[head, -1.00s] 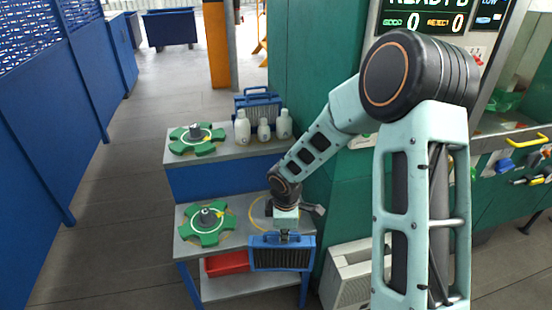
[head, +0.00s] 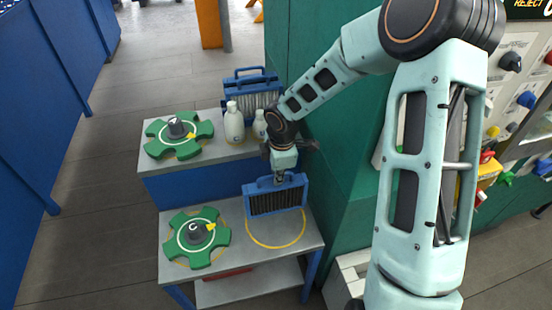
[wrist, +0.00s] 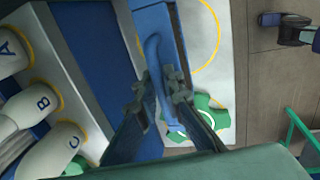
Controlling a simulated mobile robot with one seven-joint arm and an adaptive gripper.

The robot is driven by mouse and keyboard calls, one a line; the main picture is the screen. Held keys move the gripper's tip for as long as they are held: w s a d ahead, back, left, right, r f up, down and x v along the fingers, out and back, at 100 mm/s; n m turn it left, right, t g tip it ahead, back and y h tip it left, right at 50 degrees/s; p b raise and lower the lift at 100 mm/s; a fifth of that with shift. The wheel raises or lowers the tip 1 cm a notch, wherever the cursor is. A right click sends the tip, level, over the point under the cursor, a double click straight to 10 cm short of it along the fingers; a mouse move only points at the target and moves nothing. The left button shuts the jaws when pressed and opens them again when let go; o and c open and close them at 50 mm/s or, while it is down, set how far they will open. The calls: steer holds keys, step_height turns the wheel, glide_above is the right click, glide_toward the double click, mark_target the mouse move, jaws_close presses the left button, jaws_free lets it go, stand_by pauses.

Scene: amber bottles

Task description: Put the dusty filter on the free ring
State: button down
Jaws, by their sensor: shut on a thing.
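A blue-framed filter (head: 275,202) with dark grey pleats hangs upright from my gripper (head: 280,174). My gripper is shut on its top handle. In the wrist view the fingertips (wrist: 160,86) close on the blue handle (wrist: 154,58). The free yellow ring (head: 275,247) is marked on the lower grey tabletop, with nothing standing inside its visible part. The filter covers the ring's far part in the head view. I cannot tell how high the filter is above the table. The ring also shows in the wrist view (wrist: 214,52).
A green lobed fixture (head: 219,237) stands left of the ring; another (head: 156,147) is on the raised back shelf. White bottles (head: 234,124), lettered in the wrist view, and a second blue filter with paler pleats (head: 240,101) stand there too. A green wall (head: 340,190) borders the right.

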steer(key=shift+w, duration=0.4)
steer(key=shift+s+f+b, duration=0.15)
steer(key=shift+f+b, duration=0.45)
steer(key=shift+b, duration=0.05)
step_height(320, 180, down, 7)
steer(key=b, duration=0.6)
steer(key=shift+f, duration=0.4)
steer(key=c, duration=2)
jaws_free()
steer(key=r, duration=0.4)
steer(key=s+r, duration=0.1)
steer(key=r, duration=0.3)
steer(key=s+r, duration=0.1)
steer(key=r, duration=0.2)
steer(key=shift+s+d+r, duration=0.1)
steer(key=shift+d+r, duration=0.15)
steer(key=shift+r, duration=0.15)
